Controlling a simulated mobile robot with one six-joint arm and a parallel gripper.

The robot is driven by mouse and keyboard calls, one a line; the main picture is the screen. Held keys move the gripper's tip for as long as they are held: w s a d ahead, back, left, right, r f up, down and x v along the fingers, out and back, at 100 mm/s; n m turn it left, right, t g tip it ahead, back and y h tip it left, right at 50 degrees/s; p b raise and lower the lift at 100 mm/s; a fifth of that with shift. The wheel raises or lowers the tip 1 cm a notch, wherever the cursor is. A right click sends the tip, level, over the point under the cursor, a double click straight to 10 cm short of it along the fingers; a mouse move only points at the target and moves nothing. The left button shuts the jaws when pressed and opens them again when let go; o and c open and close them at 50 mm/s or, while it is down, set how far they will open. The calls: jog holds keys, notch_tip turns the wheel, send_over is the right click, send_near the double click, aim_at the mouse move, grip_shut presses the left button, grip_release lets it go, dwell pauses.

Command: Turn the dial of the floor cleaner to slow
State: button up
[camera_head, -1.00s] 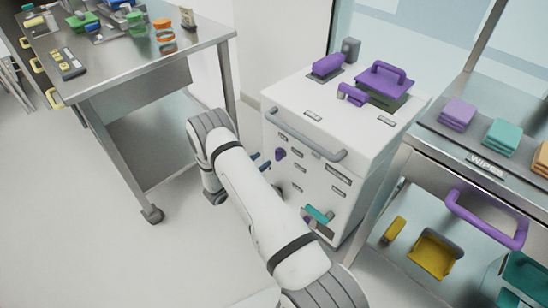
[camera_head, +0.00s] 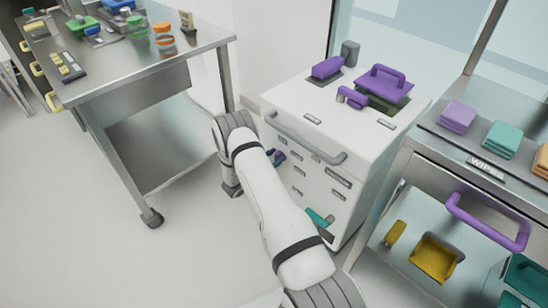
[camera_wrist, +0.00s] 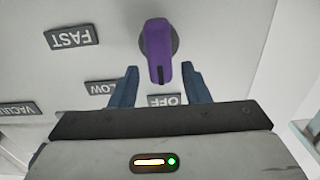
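The floor cleaner (camera_head: 345,132) is a white cabinet in the middle right of the head view. Its purple dial (camera_wrist: 158,45) is at top centre in the wrist view, its black mark pointing down toward the OFF label (camera_wrist: 165,100). The labels appear upside down. The SLOW label (camera_wrist: 100,88) is to the left of OFF and partly hidden by a finger. The FAST label (camera_wrist: 72,38) is farther left and up. My gripper (camera_wrist: 160,76) is open, with one blue finger on each side of the dial's lower end and gaps visible.
A grey handle bar (camera_head: 305,140) crosses the cleaner's upper front, close to my wrist. A teal lever (camera_head: 319,218) sits lower on the front. A metal table (camera_head: 150,75) stands left and a cart with a purple handle (camera_head: 480,222) right.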

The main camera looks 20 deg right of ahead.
grip_shut()
jog(key=shift+a, duration=0.1)
jog(key=shift+s+f+m+b, duration=0.1)
jog(key=shift+m+b, duration=0.2)
jog(key=m+b, duration=0.2)
jog(key=m, duration=0.1)
jog(key=s+m+b, duration=0.1)
jog(key=m+b, duration=0.2)
jog(key=s+d+f+m+b, duration=0.1)
jog(key=m+b, duration=0.2)
jog(key=shift+d+r+b, duration=0.1)
jog(key=shift+b, duration=0.2)
dwell(0.6)
jog(key=shift+o, duration=0.4)
grip_release()
jog(key=shift+w, duration=0.1)
